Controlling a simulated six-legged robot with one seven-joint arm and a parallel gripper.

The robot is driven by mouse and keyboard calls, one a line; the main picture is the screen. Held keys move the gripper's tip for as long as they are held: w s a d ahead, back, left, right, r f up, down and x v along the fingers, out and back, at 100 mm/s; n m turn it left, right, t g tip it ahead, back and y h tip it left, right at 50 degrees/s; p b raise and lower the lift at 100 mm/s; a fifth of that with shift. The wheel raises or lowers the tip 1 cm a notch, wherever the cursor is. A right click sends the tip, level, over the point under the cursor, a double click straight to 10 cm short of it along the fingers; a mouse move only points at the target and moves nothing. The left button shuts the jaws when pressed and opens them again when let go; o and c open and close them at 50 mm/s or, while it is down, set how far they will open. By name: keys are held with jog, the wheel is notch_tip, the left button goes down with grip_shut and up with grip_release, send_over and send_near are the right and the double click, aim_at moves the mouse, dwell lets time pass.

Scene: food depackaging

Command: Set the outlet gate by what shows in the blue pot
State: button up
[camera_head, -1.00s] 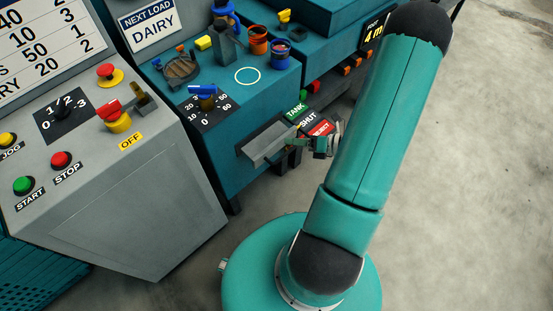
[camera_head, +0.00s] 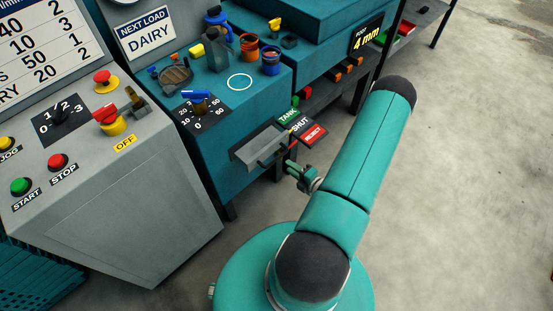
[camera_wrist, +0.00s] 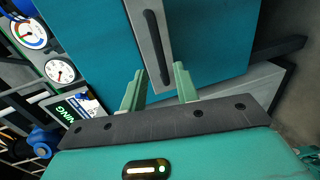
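The blue pot (camera_head: 270,62) stands on the teal machine top beside an orange pot (camera_head: 249,47). Something reddish shows at its mouth, too small to make out. The grey outlet gate (camera_head: 250,143) with a dark handle sits at the machine's front edge, left of the labels TANK (camera_head: 288,116), SHUT (camera_head: 299,125) and REJECT (camera_head: 314,133). My gripper (camera_head: 289,166) is just in front of the gate. In the wrist view my gripper (camera_wrist: 158,82) is open, and the near end of the dark handle (camera_wrist: 156,45) lies between its fingers, with no grip visible.
A grey control panel (camera_head: 150,190) with buttons stands at the left. A dial with a blue knob (camera_head: 197,97) is on the teal top. A sign (camera_head: 146,31) reads NEXT LOAD DAIRY. A display (camera_head: 366,38) reads 4 mm. Open floor (camera_head: 470,170) lies at the right.

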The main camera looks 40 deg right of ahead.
aim_at(277, 159)
jog(key=w, duration=0.2)
jog(key=w+f, duration=0.1)
jog(key=w, duration=0.5)
jog(key=shift+a+f, duration=0.1)
jog(key=shift+f, duration=0.2)
grip_shut()
